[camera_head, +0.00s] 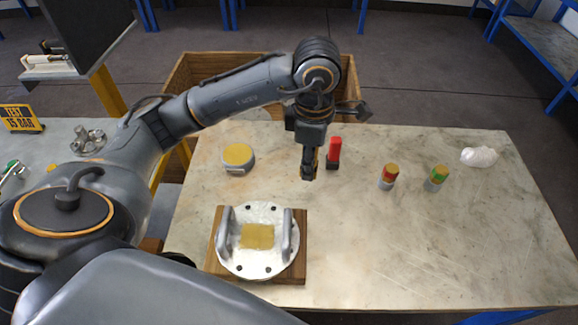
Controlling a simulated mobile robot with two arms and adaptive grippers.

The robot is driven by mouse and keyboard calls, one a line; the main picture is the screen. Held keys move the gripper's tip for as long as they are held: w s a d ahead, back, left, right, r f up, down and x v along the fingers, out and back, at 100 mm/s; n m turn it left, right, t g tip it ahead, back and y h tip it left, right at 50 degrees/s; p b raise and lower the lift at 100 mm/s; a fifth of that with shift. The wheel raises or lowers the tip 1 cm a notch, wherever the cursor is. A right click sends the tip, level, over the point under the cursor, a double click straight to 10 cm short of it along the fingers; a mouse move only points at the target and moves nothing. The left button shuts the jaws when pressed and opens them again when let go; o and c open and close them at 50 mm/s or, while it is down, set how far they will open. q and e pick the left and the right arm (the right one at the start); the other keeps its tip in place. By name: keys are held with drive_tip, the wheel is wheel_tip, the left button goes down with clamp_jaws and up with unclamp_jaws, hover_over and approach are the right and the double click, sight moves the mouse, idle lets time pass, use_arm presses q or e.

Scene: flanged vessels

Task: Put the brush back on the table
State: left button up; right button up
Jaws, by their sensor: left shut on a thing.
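My left gripper (309,170) reaches in from the left and points down over the back middle of the marble-topped table (440,240). It is shut on a thin, dark and brownish thing, which I take to be the brush (315,158). The fingers hide most of it, and I cannot tell whether its lower end touches the table. A red object with a dark lower end (335,151) is just right of the gripper. My right gripper is not in view.
A tape-like roll (238,159), two small capped containers (388,177) (436,178) and a white crumpled cloth (479,157) are on the table. The right front is clear.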

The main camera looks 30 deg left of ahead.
use_arm(q)
drive_tip(key=shift+w+a+f+n, duration=0.15)
drive_tip(key=shift+f+n, duration=0.15)
drive_tip(key=shift+n, duration=0.3)
drive_tip(key=shift+w+a+f+n, duration=0.3)
drive_tip(key=shift+w+a+n, duration=0.05)
drive_tip(key=shift+a+n, duration=0.1)
drive_tip(key=w+a+f+p, duration=0.1)
drive_tip(key=w+a+f, duration=0.2)
drive_tip(key=w+a, duration=0.25)
hover_over(289, 164)
drive_tip(key=f, duration=0.3)
drive_tip(key=f+p, duration=0.1)
drive_tip(key=f, duration=0.1)
drive_tip(key=shift+s+d+f, duration=0.15)
drive_tip(key=shift+s+d, duration=0.05)
drive_tip(key=shift+d, duration=0.1)
drive_tip(key=shift+w+a+f, duration=0.2)
drive_tip(key=shift+a+f, duration=0.1)
drive_tip(key=shift+f, duration=0.15)
wheel_tip(289, 164, down, 3)
drive_tip(key=shift+p, duration=0.65)
drive_tip(key=shift+f, duration=0.25)
drive_tip(key=o, duration=0.9)
drive_tip(key=shift+o, duration=1.2)
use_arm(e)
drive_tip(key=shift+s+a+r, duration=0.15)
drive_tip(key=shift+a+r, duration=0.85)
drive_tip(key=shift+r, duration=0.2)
